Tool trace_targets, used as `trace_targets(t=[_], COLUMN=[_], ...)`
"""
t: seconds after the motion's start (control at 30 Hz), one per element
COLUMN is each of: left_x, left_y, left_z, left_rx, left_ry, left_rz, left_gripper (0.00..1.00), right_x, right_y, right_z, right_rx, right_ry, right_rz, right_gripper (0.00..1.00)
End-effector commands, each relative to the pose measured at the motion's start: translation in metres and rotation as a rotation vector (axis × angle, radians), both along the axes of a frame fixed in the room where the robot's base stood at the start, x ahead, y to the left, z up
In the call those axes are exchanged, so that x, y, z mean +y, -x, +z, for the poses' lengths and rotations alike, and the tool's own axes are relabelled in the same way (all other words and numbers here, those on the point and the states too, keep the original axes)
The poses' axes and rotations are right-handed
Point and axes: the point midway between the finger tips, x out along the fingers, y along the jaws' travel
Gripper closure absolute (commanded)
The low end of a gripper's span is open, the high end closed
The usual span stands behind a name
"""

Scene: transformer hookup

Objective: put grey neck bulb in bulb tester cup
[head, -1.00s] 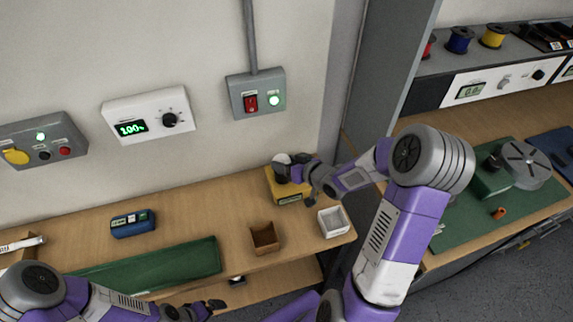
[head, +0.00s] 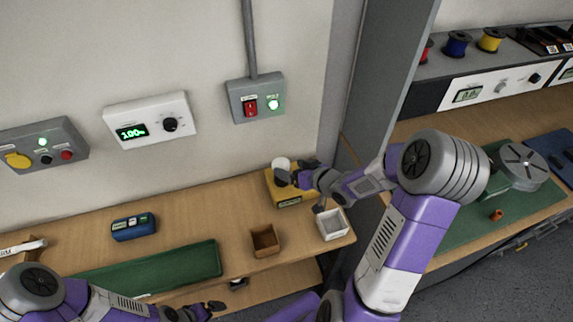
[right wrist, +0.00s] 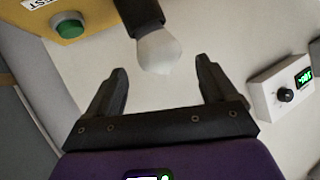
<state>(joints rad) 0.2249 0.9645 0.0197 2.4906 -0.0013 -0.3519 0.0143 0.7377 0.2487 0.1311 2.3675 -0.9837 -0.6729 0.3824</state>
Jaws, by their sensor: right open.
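The bulb (right wrist: 158,50) shows in the right wrist view with its pale glass end toward my right gripper (right wrist: 160,70). Its other end sits in a dark cup (right wrist: 141,14) on the yellow bulb tester (right wrist: 92,8); its neck is not clearly visible. My right gripper is open, with its fingers apart from the bulb on either side of its glass end. In the head view the bulb (head: 281,163) shows white above the yellow tester (head: 287,198), just beyond my right gripper (head: 291,181). My left gripper (head: 207,307) is low at the bottom edge.
A green button (right wrist: 68,29) is on the tester. A white bin (head: 332,224) and a brown bin (head: 265,240) stand in front of it. A blue device (head: 133,227) and a green tray (head: 170,268) are to the left. Control boxes hang on the wall.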

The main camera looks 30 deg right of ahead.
Motion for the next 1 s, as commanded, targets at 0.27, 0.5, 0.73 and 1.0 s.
trace_targets(t=[0.27,0.5,0.73,1.0], left_x=[0.000,0.000,0.000,0.000], left_y=[0.000,0.000,0.000,0.000], left_z=[0.022,0.028,0.028,0.028], left_rx=[0.000,0.000,0.000,0.000], left_ry=[0.000,0.000,0.000,0.000], left_rz=[0.000,0.000,0.000,0.000], left_gripper=[0.00,0.00,0.00,0.00], right_x=[-0.013,-0.018,-0.018,-0.018], right_y=[0.053,0.073,0.075,0.075], right_z=[0.030,0.038,0.038,0.038], right_rx=[0.001,-0.001,0.000,0.000], right_ry=[0.001,0.000,0.000,0.000], right_rz=[-0.004,-0.001,0.000,0.000], right_gripper=[0.15,0.15,0.15,0.15])
